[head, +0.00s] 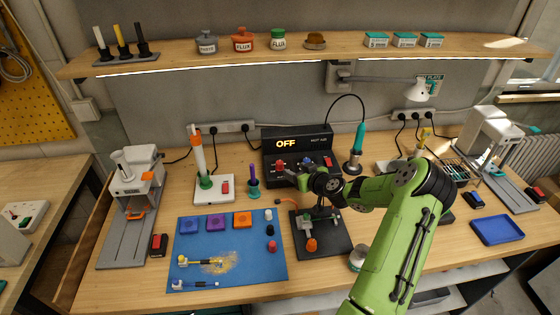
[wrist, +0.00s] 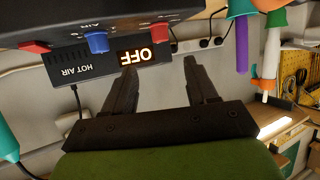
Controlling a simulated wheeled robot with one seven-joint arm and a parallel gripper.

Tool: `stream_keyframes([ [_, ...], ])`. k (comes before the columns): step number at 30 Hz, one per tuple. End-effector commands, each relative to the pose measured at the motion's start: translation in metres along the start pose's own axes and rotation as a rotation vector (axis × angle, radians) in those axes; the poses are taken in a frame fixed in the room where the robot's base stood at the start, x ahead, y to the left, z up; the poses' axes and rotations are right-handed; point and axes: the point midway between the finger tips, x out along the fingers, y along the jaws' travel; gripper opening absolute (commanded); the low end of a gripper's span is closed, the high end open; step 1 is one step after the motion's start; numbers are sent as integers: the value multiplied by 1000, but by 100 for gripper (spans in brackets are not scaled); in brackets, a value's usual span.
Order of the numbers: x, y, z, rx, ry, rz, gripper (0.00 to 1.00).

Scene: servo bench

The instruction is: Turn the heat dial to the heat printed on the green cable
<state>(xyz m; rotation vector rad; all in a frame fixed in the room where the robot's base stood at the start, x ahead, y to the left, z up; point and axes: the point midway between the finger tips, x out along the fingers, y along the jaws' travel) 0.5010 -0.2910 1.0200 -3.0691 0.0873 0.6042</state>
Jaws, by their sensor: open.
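The black hot air station (head: 268,142) stands at the back of the bench, and its lit display (head: 286,143) reads OFF. Its front carries a red knob (head: 280,164), a blue knob (head: 305,161) and another red part at the right; they also show in the wrist view, upside down, with the blue knob (wrist: 96,42) left of the display. I cannot read which one is the heat dial. My gripper (wrist: 160,75) is open and empty, its fingers pointing toward the station's front, apart from the knobs. I cannot make out a green cable or its print.
A blue mat (head: 240,285) holds small cabled parts, coloured blocks and yellow crumbs. A small black stand (head: 335,250) sits below my arm. A shelf (head: 180,58) hangs above.

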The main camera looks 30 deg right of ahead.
Motion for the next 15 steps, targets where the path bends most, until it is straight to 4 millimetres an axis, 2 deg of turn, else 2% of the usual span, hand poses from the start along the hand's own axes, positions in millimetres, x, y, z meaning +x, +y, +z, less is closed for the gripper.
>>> stream_keyframes([
  [1,13,-2,-1,2,2,-3,58],
  [9,82,-2,0,2,0,-2,58],
  [15,114,-1,1,0,-2,-1,58],
])
